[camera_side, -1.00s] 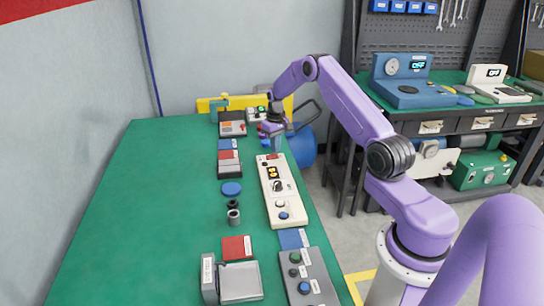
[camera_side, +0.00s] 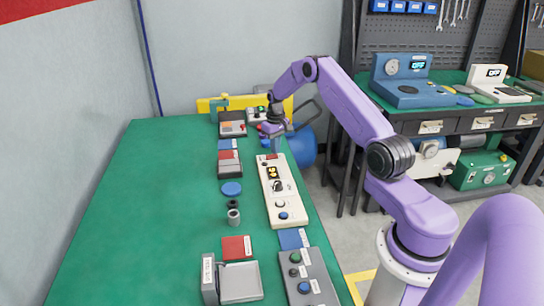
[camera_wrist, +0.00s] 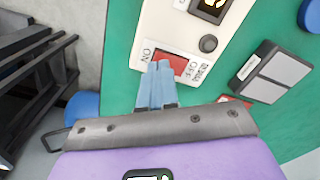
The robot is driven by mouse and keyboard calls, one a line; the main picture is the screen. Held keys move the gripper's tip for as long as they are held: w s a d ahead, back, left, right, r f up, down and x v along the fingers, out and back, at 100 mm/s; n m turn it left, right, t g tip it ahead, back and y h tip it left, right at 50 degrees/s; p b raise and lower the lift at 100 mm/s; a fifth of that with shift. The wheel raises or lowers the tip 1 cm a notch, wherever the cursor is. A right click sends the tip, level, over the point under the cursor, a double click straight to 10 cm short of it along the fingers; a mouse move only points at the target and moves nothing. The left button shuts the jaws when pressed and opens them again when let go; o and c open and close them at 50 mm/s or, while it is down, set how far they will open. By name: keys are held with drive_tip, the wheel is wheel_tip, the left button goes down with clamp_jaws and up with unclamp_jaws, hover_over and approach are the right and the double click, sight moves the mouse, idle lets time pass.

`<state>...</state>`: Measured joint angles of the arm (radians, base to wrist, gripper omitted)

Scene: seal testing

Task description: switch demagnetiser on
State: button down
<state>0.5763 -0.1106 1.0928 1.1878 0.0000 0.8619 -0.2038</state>
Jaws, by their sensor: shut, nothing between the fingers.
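A long cream control unit (camera_side: 289,206) lies along the right edge of the green bench, with a lit orange display and a dark knob. In the wrist view, its end (camera_wrist: 190,30) carries a red rocker switch (camera_wrist: 176,66), marked ON at the left and OFF at the right. A small label beside it is hard to read. My gripper (camera_wrist: 161,66) is shut and empty, its pale blue fingertips over the ON side of the switch, hiding part of it. I cannot tell whether they touch or press it. In the side view, my gripper (camera_side: 276,149) points down at the unit's far end.
A grey box (camera_side: 230,167) and a blue disc (camera_side: 232,188) lie left of the unit. A grey button panel (camera_side: 306,282) sits nearer the camera. A blue drum (camera_side: 302,147) stands beyond the bench's right edge. The bench's left side is clear.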

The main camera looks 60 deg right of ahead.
drive_tip(key=shift+f, duration=0.7)
idle(0.5)
drive_tip(key=shift+r, duration=3.5)
drive_tip(key=shift+a, duration=0.1)
